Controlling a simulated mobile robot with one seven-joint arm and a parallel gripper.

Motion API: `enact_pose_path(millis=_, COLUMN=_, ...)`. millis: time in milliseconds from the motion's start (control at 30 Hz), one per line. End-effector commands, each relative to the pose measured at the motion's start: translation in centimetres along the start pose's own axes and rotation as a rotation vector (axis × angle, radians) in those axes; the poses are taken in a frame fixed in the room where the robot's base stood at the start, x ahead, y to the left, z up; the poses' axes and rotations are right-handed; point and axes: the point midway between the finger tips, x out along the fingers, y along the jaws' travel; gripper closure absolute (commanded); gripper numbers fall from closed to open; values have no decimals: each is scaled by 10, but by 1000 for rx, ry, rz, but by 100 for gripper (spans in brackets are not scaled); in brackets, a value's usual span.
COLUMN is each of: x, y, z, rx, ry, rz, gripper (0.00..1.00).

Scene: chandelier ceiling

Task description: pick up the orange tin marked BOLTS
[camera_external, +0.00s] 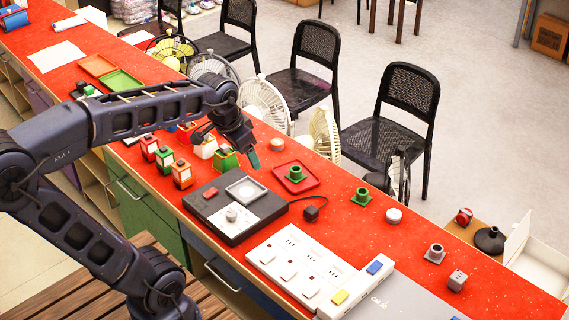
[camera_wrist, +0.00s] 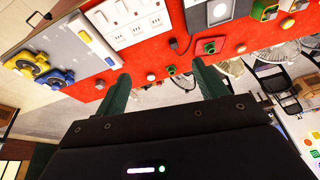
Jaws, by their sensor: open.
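A small orange tin (camera_external: 182,175) stands upright on the red counter (camera_external: 330,197), at the near end of a short row in the external view. Its lettering is too small to read. A green tin (camera_external: 165,160) and a red tin (camera_external: 150,148) stand behind it to the left. My gripper (camera_external: 251,158) is above the counter, right of the orange tin and apart from it. In the wrist view my gripper (camera_wrist: 161,90) has its two green fingers wide apart with nothing between them. I cannot pick out the orange tin in the wrist view.
Open-topped green (camera_external: 225,158) and red (camera_external: 186,131) boxes stand beside the tins. A black device (camera_external: 236,229) and white power strips (camera_external: 293,262) lie nearer. Several fans (camera_external: 263,103) line the counter's far side. A red tray (camera_external: 296,186) is right of my gripper.

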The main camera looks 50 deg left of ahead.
Motion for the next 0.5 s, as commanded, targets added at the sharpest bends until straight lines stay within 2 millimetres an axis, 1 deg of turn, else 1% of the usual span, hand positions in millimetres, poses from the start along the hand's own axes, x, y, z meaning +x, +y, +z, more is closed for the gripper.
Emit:
enact_pose_path(millis=33, x=3, y=-6, z=-14, rx=12, ry=-10, rz=2, gripper=29)
enact_pose_path(millis=100, x=7, y=-14, z=-32, rx=39, ry=-20, rz=7, gripper=29)
enact_pose_path(millis=267, x=18, y=-35, z=-73, rx=96, ry=-39, rz=19, gripper=29)
enact_pose_path(millis=500, x=45, y=-71, z=-130, rx=182, ry=-62, rz=47, gripper=29)
